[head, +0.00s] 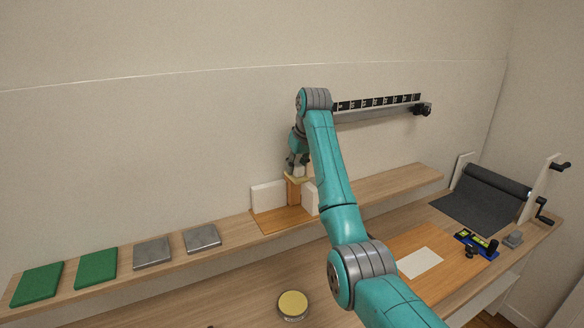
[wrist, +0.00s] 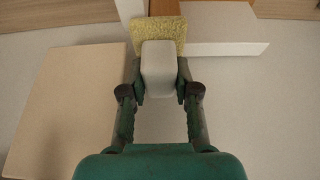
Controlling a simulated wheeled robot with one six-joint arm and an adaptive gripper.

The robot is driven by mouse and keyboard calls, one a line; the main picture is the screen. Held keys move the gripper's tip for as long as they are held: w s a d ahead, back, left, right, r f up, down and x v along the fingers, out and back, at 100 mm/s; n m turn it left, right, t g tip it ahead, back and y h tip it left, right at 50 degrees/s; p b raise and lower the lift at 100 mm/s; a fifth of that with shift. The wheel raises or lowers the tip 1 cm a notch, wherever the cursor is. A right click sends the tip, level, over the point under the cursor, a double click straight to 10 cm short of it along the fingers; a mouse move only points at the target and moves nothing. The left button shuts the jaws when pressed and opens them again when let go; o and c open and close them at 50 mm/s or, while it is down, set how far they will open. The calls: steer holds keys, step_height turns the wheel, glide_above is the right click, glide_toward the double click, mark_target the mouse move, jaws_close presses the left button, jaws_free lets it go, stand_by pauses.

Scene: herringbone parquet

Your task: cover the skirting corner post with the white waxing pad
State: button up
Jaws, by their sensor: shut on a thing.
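The pad, a pale block-shaped grip (wrist: 158,68) with a yellowish, rough-textured face (wrist: 158,30), is held in my gripper (wrist: 158,92). My gripper (head: 297,168) is shut on the pale grip, with a finger on each side. In the head view the pad (head: 296,178) is level, right at the top of the brown corner post (head: 293,191). I cannot tell whether it touches the post. The post stands between two white skirting pieces (head: 268,196) on a wooden base board (head: 268,226).
Two green pads (head: 96,268) and two grey plates (head: 152,252) lie on the shelf to the left. A round tin with a yellow top (head: 292,305) stands in front. A dark roll (head: 490,190) and small tools (head: 476,244) are at right. A rail (head: 375,113) is on the wall.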

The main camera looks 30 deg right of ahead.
stand_by(0.4)
steer(key=shift+a, duration=1.2)
steer(key=shift+d, duration=0.1)
steer(key=shift+d, duration=1.05)
steer(key=shift+s+a, duration=0.1)
steer(key=shift+a, duration=1)
